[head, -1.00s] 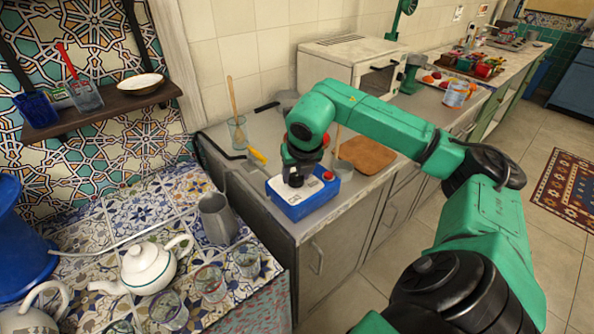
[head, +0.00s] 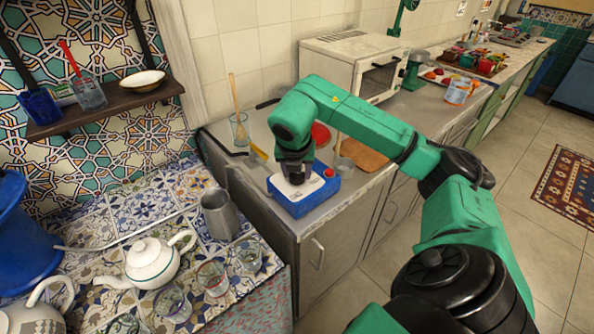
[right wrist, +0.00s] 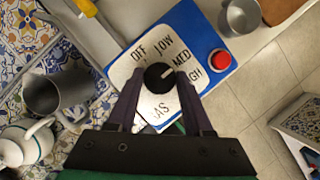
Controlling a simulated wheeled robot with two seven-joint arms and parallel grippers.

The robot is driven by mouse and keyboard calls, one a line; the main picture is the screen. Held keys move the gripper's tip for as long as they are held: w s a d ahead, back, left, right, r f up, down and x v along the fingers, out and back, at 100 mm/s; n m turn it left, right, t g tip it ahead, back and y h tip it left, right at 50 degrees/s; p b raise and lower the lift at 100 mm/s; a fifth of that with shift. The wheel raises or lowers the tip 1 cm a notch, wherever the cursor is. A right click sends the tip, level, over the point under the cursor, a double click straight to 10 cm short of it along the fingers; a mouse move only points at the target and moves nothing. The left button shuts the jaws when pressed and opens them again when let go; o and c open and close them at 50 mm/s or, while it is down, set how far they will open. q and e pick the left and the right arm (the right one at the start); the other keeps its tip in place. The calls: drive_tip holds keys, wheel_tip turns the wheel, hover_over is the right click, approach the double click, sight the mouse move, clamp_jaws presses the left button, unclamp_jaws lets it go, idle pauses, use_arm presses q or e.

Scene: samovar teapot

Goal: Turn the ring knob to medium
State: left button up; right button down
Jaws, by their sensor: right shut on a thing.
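The ring knob (right wrist: 158,77) is a black round knob on the white top of a blue control box (right wrist: 215,30). Its white mark points up and right, roughly towards the MED label; the wrist view also shows OFF, LOW, HIGH and GAS lettering. My right gripper (right wrist: 159,78) is shut on the knob, one finger on each side. In the head view, my right gripper (head: 294,178) comes down from above onto the blue box (head: 310,204) and hides the knob. A red button (right wrist: 220,59) sits beside the labels. My left gripper is not in view.
The box stands near the counter's front edge. A grey metal pitcher (head: 220,215) and white teapot (head: 150,262) stand on the tiled surface at left.

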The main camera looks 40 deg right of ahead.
drive_tip(key=shift+c, duration=1.5)
unclamp_jaws()
drive_tip(key=p+v, duration=0.4)
drive_tip(key=v, duration=1)
drive_tip(key=shift+r+p, duration=0.3)
drive_tip(key=shift+c, duration=0.3)
